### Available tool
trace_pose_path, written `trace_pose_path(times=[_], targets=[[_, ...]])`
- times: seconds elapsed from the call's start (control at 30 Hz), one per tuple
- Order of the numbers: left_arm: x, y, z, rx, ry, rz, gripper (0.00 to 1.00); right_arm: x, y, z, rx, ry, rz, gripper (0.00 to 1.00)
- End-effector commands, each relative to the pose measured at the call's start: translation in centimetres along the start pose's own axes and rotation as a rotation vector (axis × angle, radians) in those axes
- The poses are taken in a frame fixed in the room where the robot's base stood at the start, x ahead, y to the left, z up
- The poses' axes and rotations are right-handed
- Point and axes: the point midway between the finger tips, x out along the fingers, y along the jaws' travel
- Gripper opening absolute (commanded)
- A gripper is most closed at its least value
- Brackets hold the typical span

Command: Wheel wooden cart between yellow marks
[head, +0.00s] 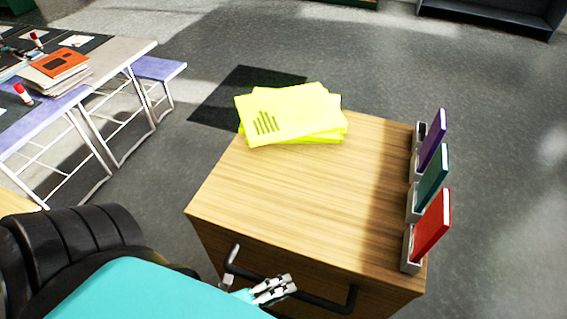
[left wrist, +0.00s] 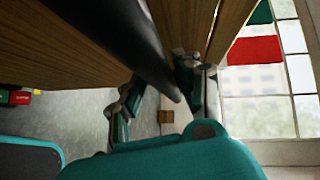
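The wooden cart (head: 270,195) stands in the middle of the head view, its flat top facing up. Its black handle (head: 325,303) runs along the near side. My left gripper (head: 274,289) is at the handle, near its middle. In the left wrist view the dark handle bar (left wrist: 120,38) passes between the fingers of my left gripper (left wrist: 160,95); whether both fingers press on it cannot be told. My right gripper is out of view. No yellow marks on the floor show in either view.
Yellow folders (head: 290,112) lie on the cart's far end. Purple, teal and red books (head: 432,225) stand in holders along its right edge. A table (head: 50,120) with a purple stool (head: 158,68) stands at left. Grey floor is open beyond and right; a dark patch (head: 235,95) lies behind the cart.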

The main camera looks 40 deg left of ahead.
Motion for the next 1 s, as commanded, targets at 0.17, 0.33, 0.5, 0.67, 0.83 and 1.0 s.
trace_pose_path(times=[0.17,0.33,0.5,0.67,0.83,1.0], targets=[[0.1,-0.2,0.0,-0.001,0.001,-0.006,0.44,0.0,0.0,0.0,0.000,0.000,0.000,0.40],[0.0,-0.3,0.0,-0.001,0.002,-0.008,0.44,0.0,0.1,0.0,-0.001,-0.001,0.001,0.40],[-1.9,-0.2,0.0,-0.002,0.002,-0.006,0.44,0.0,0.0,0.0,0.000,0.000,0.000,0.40],[-5.3,-0.2,0.0,-0.003,0.001,-0.004,0.44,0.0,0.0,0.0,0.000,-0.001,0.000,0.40],[-8.8,-0.1,0.0,-0.002,0.001,-0.004,0.44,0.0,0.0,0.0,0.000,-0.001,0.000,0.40],[-11.1,-0.1,0.0,-0.002,0.001,-0.005,0.44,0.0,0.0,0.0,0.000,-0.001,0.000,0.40]])
